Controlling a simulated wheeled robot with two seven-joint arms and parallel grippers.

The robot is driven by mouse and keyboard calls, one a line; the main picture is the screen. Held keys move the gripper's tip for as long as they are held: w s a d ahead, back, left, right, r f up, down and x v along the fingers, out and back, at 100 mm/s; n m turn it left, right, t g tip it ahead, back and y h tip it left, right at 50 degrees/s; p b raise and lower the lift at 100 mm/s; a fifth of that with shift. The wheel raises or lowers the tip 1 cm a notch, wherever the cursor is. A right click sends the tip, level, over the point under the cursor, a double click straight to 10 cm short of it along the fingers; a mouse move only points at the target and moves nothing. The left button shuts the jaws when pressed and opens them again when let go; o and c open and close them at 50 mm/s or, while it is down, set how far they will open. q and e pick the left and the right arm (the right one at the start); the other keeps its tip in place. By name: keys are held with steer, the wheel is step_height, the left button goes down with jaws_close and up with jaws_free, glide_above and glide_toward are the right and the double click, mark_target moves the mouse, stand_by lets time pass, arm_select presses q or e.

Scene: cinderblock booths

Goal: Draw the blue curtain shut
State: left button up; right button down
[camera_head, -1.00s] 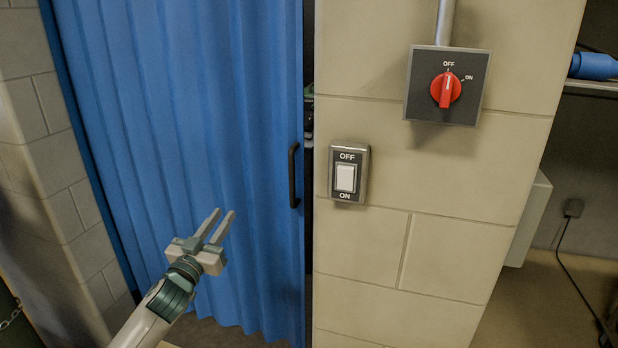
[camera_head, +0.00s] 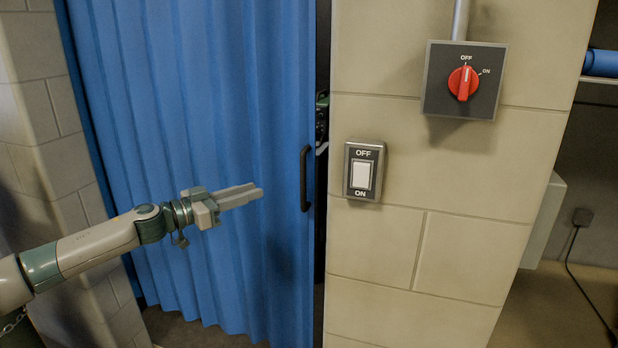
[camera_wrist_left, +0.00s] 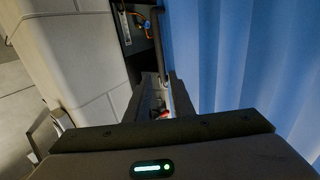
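The blue curtain (camera_head: 215,110) hangs in pleats across most of the booth opening in the head view. A narrow dark gap (camera_head: 322,210) stands between its right edge and the block wall. A black upright handle (camera_head: 304,178) is on that edge. My left gripper (camera_head: 258,192) is in front of the curtain, pointing right, with its tips a little left of the handle in the picture. In the left wrist view the fingers (camera_wrist_left: 166,82) are apart with nothing gripped, and the handle (camera_wrist_left: 158,40) shows beyond them beside the curtain (camera_wrist_left: 245,60). My right gripper is out of view.
The block wall (camera_head: 385,260) right of the gap carries a white rocker switch (camera_head: 362,176) and a red rotary switch (camera_head: 463,83). Another block wall (camera_head: 45,130) borders the curtain on the left. A blue cylinder (camera_head: 602,63) lies on a shelf at far right.

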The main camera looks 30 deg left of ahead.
mark_target(301, 176)
arm_select(q)
steer(key=shift+w, duration=0.2)
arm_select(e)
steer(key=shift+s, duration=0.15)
